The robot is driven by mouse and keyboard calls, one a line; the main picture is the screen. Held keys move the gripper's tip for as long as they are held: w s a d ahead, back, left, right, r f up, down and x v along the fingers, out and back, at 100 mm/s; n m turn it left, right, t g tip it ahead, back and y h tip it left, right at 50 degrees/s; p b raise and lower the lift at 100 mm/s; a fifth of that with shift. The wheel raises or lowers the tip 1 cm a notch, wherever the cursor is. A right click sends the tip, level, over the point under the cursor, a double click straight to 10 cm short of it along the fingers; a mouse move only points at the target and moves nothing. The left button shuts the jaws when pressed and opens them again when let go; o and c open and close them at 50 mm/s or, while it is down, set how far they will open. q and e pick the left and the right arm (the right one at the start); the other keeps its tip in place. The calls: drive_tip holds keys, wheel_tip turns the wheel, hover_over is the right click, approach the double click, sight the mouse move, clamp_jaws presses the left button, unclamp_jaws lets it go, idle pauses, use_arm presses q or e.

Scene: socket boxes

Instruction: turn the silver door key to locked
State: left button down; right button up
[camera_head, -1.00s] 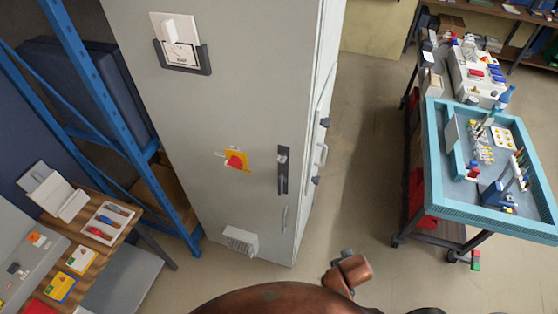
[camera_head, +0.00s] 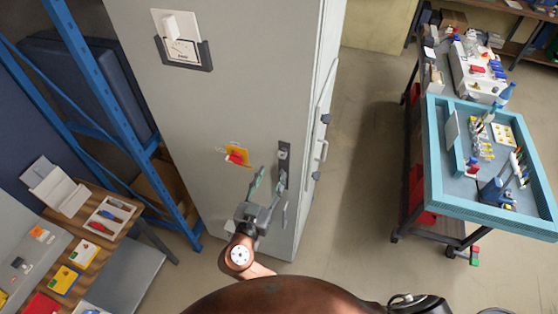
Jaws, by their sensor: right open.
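The silver door key (camera_head: 283,154) shows small at the top of a dark upright lock plate on the right part of the grey cabinet's front. Its turned position is too small to tell. My right gripper (camera_head: 271,173) is open in front of the cabinet, fingers pointing up. One finger is left of the lock plate; the other overlaps the plate's lower part in the picture, just below the key. Nothing is between the fingers. Whether a finger touches the plate cannot be told. My left gripper is not in view.
The grey cabinet (camera_head: 240,90) carries a red knob on a yellow plate (camera_head: 236,156) left of the gripper and a white meter switch (camera_head: 181,38) higher up. A blue rack and wooden bench (camera_head: 130,218) stand left. A blue-topped cart (camera_head: 490,208) stands right, with clear floor between.

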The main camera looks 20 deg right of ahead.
sight(282, 155)
drive_tip(key=p+x, duration=0.2)
drive_tip(key=x, duration=0.5)
drive_tip(key=shift+d, duration=0.15)
drive_tip(key=shift+w+f, duration=0.1)
clamp_jaws()
